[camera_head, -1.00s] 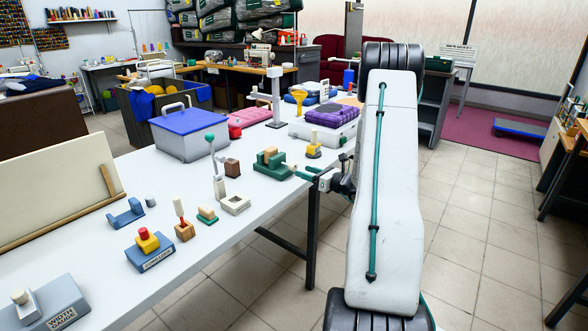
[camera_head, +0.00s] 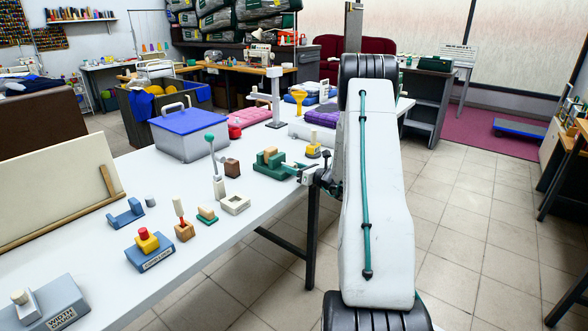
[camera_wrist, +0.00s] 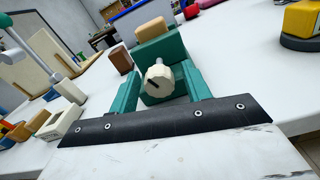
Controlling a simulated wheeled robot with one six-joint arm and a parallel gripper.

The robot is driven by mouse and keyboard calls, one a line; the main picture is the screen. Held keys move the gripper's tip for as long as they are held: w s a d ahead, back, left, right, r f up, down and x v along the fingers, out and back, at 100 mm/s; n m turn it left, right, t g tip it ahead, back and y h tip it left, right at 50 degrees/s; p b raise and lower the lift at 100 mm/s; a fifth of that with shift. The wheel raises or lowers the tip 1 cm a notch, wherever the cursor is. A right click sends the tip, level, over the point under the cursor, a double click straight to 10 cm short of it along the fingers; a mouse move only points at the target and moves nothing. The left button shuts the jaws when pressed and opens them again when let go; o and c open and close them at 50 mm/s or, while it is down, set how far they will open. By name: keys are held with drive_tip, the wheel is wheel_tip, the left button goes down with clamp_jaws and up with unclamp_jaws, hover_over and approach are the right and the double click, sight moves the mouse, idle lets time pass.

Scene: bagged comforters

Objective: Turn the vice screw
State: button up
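The vice (camera_head: 270,163) is a green block with tan wood in its jaws, standing on the white table. In the wrist view the vice (camera_wrist: 163,45) is straight ahead, and its screw ends in a round cream knob (camera_wrist: 158,82) with a dark slot-like mark. My gripper (camera_head: 295,171) has come to the screw side of the vice, at the table's right edge. In the wrist view its two teal fingers (camera_wrist: 161,74) stand on either side of the knob, open, with a visible gap at the right finger. Whether the left finger touches the knob I cannot tell.
A grey-white lever device (camera_head: 217,170) and a brown block (camera_head: 232,167) stand left of the vice. A yellow-topped knob piece (camera_head: 313,148) stands behind it to the right. A blue-lidded box (camera_head: 190,135) is farther back. Floor is open right of the table.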

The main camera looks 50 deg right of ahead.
drive_tip(key=c, duration=0.8)
drive_tip(key=shift+n, duration=2.4)
drive_tip(key=o, duration=1)
drive_tip(key=shift+s+d, duration=0.15)
drive_tip(key=shift+s, duration=1.8)
drive_tip(key=shift+s+d, duration=0.15)
drive_tip(key=shift+s, duration=1.8)
